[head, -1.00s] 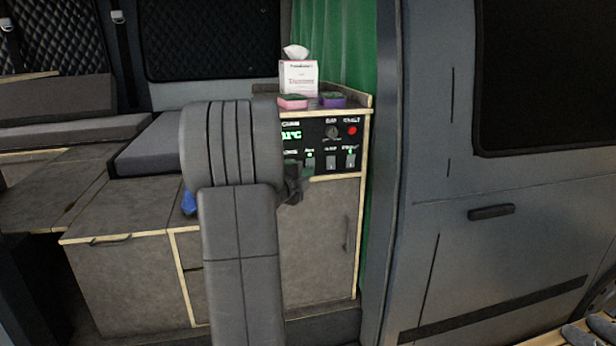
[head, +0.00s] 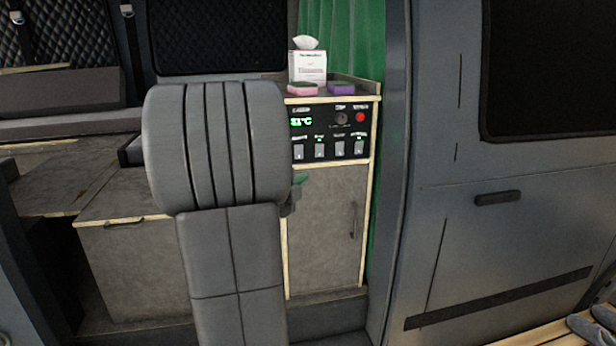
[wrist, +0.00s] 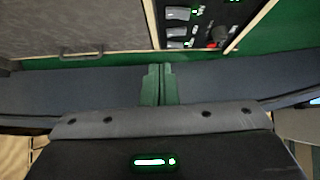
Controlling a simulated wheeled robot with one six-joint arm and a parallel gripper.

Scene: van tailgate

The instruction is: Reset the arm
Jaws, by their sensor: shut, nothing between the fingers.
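My arm stands in the middle of the head view, in front of the cabinet. My gripper shows in the wrist view as two green fingers (wrist: 158,84) pressed together, with nothing between them. In the head view only a green tip of my gripper (head: 300,180) shows at the right edge of my arm, in front of the cabinet door below the control panel (head: 330,133). The panel has a green temperature display, several switches and a red button; part of it also shows at the top of the wrist view (wrist: 205,18).
A tissue box (head: 308,68), a pink sponge (head: 303,88) and a purple sponge (head: 341,88) are on the cabinet top. The cabinet door (head: 328,225) is shut. A green curtain (head: 343,45) hangs behind. The grey van door (head: 500,245) is at right, with slippers (head: 590,328) at lower right.

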